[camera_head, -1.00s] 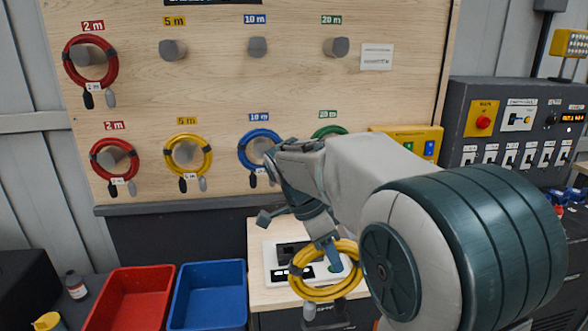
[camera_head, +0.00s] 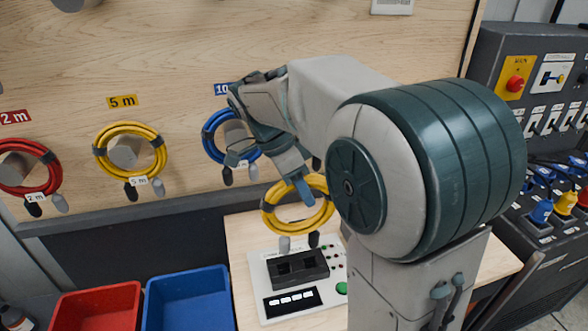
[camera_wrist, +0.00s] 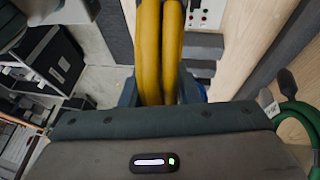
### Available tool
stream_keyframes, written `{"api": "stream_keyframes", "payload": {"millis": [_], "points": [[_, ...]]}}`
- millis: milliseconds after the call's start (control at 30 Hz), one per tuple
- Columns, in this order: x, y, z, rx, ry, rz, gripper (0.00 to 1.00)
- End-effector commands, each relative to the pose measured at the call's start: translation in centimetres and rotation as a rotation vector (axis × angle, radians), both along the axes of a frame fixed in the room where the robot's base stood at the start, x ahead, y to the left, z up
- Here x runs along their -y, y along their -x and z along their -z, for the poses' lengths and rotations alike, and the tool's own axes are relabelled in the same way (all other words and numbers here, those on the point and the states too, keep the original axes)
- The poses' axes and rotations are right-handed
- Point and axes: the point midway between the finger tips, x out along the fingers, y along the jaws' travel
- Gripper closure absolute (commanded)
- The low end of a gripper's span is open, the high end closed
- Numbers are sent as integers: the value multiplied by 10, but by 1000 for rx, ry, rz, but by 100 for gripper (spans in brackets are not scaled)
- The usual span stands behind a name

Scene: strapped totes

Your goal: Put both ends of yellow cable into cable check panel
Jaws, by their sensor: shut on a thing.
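A coiled yellow cable (camera_head: 268,222) hangs from my gripper (camera_head: 300,190), which is shut on the upper part of the coil. Its two plugs, one grey and one black, hang at the bottom of the coil, apart from the panel. The yellow strands also show between the fingers in the wrist view (camera_wrist: 158,50). The cable check panel (camera_head: 262,290) is a white plate on a wooden bench below the coil, with a black block with two dark sockets, a black display, small lights and a green button. My arm hides part of its right side.
A pegboard behind holds another yellow coil (camera_head: 100,150), a red coil (camera_head: 50,180) and a blue coil (camera_head: 208,140). A red bin (camera_head: 95,308) and a blue bin (camera_head: 188,300) stand left of the bench. A dark control console (camera_head: 490,60) stands at right.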

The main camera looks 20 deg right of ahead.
Motion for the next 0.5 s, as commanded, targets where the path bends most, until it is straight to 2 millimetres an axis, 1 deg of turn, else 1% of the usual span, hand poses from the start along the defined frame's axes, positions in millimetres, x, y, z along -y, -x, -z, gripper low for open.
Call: {"api": "stream_keyframes", "payload": {"millis": [267, 500], "points": [[1, 0, 3, 1, 1, 3, 100], [3, 0, 17, 0, 0, 6, 100]]}}
